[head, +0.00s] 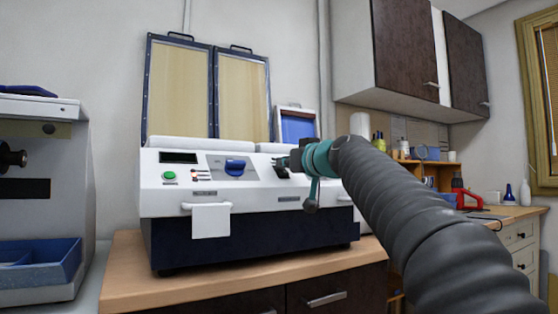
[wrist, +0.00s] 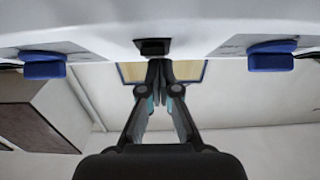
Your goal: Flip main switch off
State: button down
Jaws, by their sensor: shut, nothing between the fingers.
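The white forming machine (head: 165,203) with a dark blue base stands on the wooden counter. A small black switch (head: 281,172) sits mid-panel, right of the blue knob (head: 235,167); I take it as the main switch. In the wrist view the black switch (wrist: 152,47) lies between two blue knobs. My gripper (head: 283,161) is at the panel front, close to the switch. In the wrist view my gripper (wrist: 158,64) is shut and empty, its tips just below the switch in the picture. I cannot tell whether they touch it or which way the switch is set.
A green button (head: 169,177) and a dark display (head: 178,157) are on the panel's left. A white cloth (head: 210,220) hangs from the front bar. Two framed panels (head: 180,90) stand upright behind. Another machine (head: 40,180) stands at left.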

jog(key=shift+d+r, duration=0.15)
jog(key=shift+r, duration=0.1)
jog(key=s+d+r, duration=0.4)
jog(key=s+d, duration=0.1)
jog(key=s, duration=0.5)
jog(key=shift+s+d+r, duration=0.2)
jog(key=shift+d+r, duration=0.1)
jog(key=shift+d, duration=0.1)
